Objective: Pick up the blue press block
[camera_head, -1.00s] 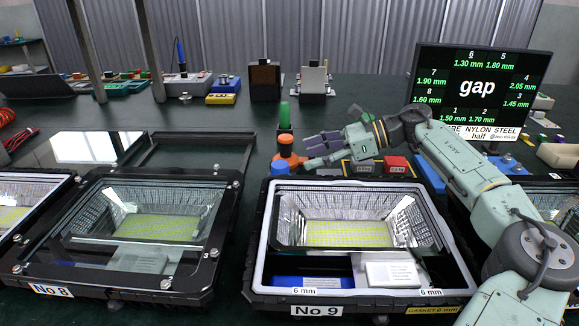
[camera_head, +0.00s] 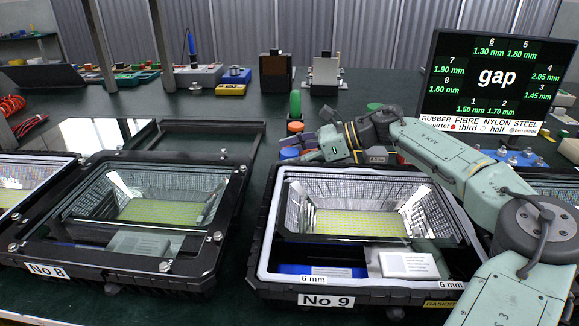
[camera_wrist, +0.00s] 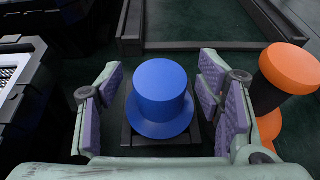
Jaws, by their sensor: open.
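The blue press block (camera_wrist: 162,92) shows in the wrist view as a round, hat-like piece with a wide bottom flange, upright on a dark square base. My gripper (camera_wrist: 161,80) is open, with one purple-padded finger on each side of the block and visible gaps to both. I cannot tell whether its fingertips are level with the block or still above it. In the head view the block (camera_head: 289,153) is a small blue patch behind the No 9 housing, partly hidden. My gripper (camera_head: 318,142) is just to its right there.
An orange press block (camera_wrist: 289,68) stands close to the right finger in the wrist view. A green-topped piece (camera_head: 295,104) stands behind. The open No 9 housing (camera_head: 268,262) lies in front, the No 8 housing (camera_head: 100,275) to its left. A gap screen (camera_head: 497,85) stands back right.

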